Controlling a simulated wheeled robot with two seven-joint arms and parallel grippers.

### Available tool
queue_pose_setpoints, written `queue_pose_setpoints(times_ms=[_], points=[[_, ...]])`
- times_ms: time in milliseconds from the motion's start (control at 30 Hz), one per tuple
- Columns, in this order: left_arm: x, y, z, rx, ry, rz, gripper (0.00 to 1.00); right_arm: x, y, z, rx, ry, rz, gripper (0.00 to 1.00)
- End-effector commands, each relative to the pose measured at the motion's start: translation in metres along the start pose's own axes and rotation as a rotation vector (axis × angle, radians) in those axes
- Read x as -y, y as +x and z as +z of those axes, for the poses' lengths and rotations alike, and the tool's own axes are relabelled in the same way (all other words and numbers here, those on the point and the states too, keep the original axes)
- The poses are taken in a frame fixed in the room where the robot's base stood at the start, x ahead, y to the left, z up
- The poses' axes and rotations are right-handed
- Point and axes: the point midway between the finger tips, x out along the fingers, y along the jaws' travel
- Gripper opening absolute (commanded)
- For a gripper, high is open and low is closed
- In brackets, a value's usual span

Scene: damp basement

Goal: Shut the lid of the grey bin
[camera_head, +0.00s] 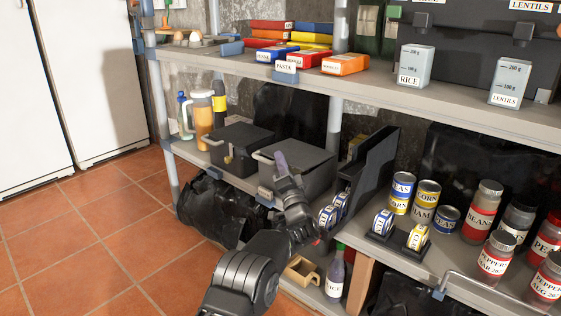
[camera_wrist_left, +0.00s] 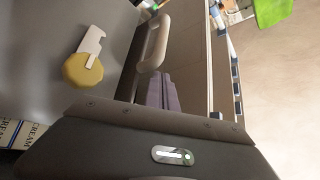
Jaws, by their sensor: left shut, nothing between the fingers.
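The grey bin (camera_head: 318,165) stands on the middle shelf, right of a darker bin. A flat dark surface shows at its top; I cannot tell whether its lid is fully down. A pale handle (camera_wrist_left: 152,43) shows in the left wrist view, on the edge of a grey surface. My left gripper (camera_head: 281,162) is shut and empty in front of the grey bin, its fingers pointing up and covering part of its front. In the left wrist view its fingers (camera_wrist_left: 160,92) show beside the handle; contact is unclear. My right gripper is not in view.
The dark bin (camera_head: 238,140) stands close to the left. A black upright divider (camera_head: 372,165) stands at the right, with cans and jars beyond. The upper shelf (camera_head: 365,88) runs above. A black bag (camera_head: 215,210) lies below; the tiled floor at left is clear.

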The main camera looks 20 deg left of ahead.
Motion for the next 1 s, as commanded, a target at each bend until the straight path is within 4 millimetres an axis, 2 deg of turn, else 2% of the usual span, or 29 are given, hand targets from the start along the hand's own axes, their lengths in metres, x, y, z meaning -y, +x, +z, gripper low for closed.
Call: queue_pose_setpoints(times_ms=[767, 1000], points=[[0.0, 0.0, 0.0, 0.0, 0.0, 0.0, 0.0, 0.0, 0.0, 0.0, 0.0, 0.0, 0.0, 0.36], [0.001, -0.013, -0.002, 0.0, 0.001, 0.002, 0.0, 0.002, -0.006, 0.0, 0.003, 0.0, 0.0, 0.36]])
